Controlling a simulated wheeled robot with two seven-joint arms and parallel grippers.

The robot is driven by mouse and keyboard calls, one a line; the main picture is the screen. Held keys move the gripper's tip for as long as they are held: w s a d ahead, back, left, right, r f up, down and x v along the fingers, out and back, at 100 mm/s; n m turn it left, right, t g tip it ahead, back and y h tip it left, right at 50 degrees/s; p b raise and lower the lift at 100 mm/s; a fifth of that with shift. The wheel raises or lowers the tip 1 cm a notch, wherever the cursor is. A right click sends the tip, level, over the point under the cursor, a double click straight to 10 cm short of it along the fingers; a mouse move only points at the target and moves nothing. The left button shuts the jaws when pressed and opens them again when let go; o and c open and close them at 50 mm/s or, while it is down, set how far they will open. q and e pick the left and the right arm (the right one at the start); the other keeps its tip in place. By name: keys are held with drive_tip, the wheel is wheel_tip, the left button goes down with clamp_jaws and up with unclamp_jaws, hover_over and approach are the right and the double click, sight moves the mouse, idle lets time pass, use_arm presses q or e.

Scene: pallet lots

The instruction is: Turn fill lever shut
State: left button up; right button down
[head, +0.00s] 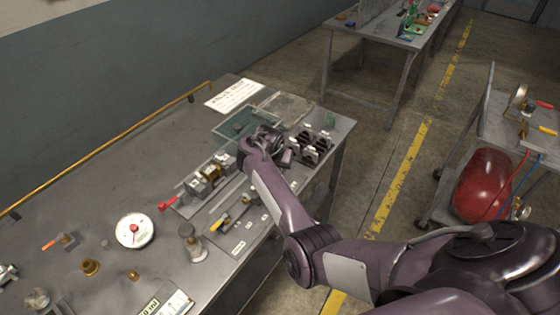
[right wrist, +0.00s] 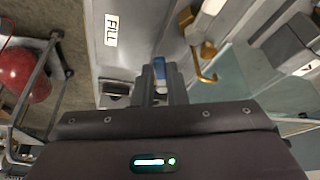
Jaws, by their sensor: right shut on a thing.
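In the right wrist view my right gripper (right wrist: 161,84) is shut on a small blue grip, which I take to be the fill lever's handle (right wrist: 159,66). The two dark fingers close around it, and its far part is hidden. A white FILL label (right wrist: 111,30) lies on the metal surface to the left of it. In the head view my right gripper (head: 263,143) reaches over the far right part of the bench and hides the lever. My left gripper is out of view.
A valve row with a red lever (head: 168,203) and a yellow-handled lever (head: 222,223) sit near my arm. Dark blocks (head: 310,146) stand right of my gripper, a teal tray (head: 222,131) behind.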

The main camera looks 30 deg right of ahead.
drive_tip(key=shift+w+a+m+g+h+b, duration=0.15)
drive_tip(key=shift+w+a+m+h, duration=0.1)
drive_tip(key=shift+m, duration=0.35)
drive_tip(key=shift+w+a+m+g+h+b, duration=0.15)
drive_tip(key=shift+w+m, duration=0.1)
drive_tip(key=shift+m, duration=0.35)
drive_tip(key=shift+w+a+m+g+b, duration=0.1)
drive_tip(key=shift+w+m+g+b, duration=0.15)
drive_tip(key=shift+m, duration=0.25)
drive_tip(key=shift+w+a+m+g+b, duration=0.1)
drive_tip(key=shift+m+b, duration=0.2)
drive_tip(key=shift+m, duration=0.2)
drive_tip(key=c, duration=1.5)
unclamp_jaws()
drive_tip(key=shift+o, duration=0.2)
